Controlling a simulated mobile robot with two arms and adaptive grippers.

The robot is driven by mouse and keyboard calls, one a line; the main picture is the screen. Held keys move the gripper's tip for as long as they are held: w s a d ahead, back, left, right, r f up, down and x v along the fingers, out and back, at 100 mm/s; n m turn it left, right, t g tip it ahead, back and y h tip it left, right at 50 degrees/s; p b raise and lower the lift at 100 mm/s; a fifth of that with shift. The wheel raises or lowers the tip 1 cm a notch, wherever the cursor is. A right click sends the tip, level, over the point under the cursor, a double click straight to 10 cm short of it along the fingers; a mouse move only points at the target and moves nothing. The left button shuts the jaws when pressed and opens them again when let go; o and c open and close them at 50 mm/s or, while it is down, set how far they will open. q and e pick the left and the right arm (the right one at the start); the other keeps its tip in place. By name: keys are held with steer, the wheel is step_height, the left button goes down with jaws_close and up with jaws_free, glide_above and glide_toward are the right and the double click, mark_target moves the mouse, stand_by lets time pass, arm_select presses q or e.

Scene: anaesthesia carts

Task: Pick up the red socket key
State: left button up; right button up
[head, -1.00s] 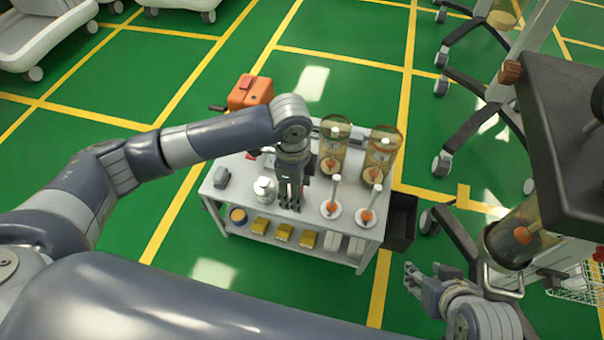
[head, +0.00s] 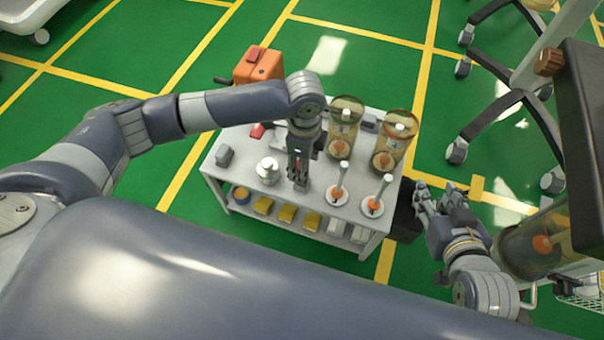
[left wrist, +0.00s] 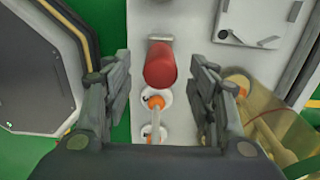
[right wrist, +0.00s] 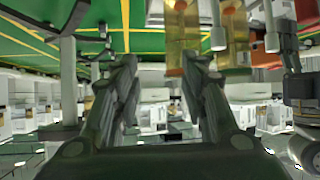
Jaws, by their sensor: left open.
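The red socket key (left wrist: 160,66) shows in the left wrist view as a red rounded handle with a grey metal end, on the white cart top. It lies between my left gripper's fingers in the picture; the height gap is unclear. My left gripper (head: 299,186) points down over the cart top and is open, as its spread fingers show in the left wrist view (left wrist: 160,90). My right gripper (head: 422,200) is beside the cart's right edge, open and empty in the right wrist view (right wrist: 158,75).
The white cart (head: 230,172) carries two amber canisters (head: 345,125), two white stands with orange parts (head: 338,192), a white bottle (head: 268,170) and a small red item (head: 257,130). An orange box (head: 258,66) stands behind. A dark bin (head: 404,222) hangs at right.

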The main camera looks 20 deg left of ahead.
arm_select(q)
steer(key=shift+a+f+b, duration=0.2)
steer(key=shift+f+b, duration=0.5)
steer(key=shift+f, duration=0.55)
step_height(320, 180, down, 2)
steer(key=shift+f+b, duration=0.15)
steer(key=shift+b, duration=0.45)
steer(key=shift+f, duration=0.25)
arm_select(e)
steer(key=w+a+r+t+y, duration=0.1)
steer(key=w+r+t, duration=0.1)
steer(key=r, duration=0.4)
steer(key=w+a+r+t+y, duration=0.1)
steer(key=w+r+t, duration=0.1)
steer(key=r+t, duration=0.3)
steer(key=shift+a+r, duration=0.4)
steer(key=shift+r, duration=0.15)
steer(key=shift+w, duration=0.1)
arm_select(q)
jaws_close()
